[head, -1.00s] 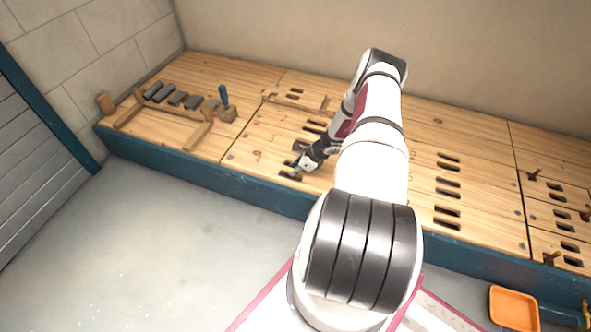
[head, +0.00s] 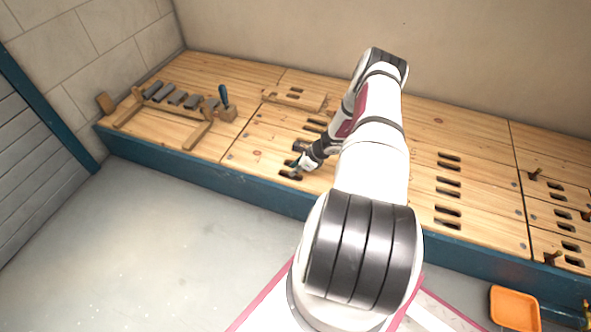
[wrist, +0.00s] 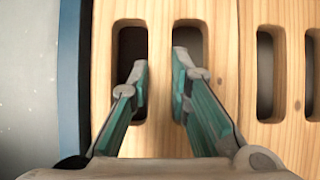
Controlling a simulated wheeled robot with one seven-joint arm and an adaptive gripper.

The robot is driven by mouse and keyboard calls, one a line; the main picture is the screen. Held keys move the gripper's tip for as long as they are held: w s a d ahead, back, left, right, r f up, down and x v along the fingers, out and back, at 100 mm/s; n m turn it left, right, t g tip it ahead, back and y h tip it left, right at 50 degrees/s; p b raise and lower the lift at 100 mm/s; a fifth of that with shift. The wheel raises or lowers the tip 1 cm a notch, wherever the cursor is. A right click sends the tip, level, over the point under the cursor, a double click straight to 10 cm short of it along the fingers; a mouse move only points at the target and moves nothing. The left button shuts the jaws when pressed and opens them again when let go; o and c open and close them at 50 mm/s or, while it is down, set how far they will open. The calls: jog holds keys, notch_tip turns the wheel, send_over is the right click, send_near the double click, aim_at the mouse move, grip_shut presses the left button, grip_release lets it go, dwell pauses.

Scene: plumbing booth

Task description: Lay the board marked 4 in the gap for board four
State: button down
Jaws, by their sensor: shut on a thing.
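My gripper (wrist: 160,80) has its two teal fingers down in the twin slots of a pale wooden board (wrist: 106,80), shut on the bar between the slots. In the head view my gripper (head: 294,168) is at the front left of the deck, near the blue front edge. No number is readable on the held board in the wrist view, so I cannot tell if it is the board marked 4. It lies beside the blue rim, with a thin seam to a neighbouring slotted board. I cannot tell whether it sits flush. My arm hides part of the deck's middle.
The blue rim (wrist: 69,90) runs along the deck's front. A wooden rack (head: 160,106) with several grey blocks and a blue-handled tool (head: 224,97) stand at the left. A slotted piece (head: 297,96) lies at the back. An orange tray (head: 514,309) is at lower right.

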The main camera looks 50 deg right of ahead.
jog(key=c, duration=1.4)
grip_release()
jog(key=shift+f, duration=0.1)
jog(key=v, duration=1.2)
jog(key=shift+w, duration=0.1)
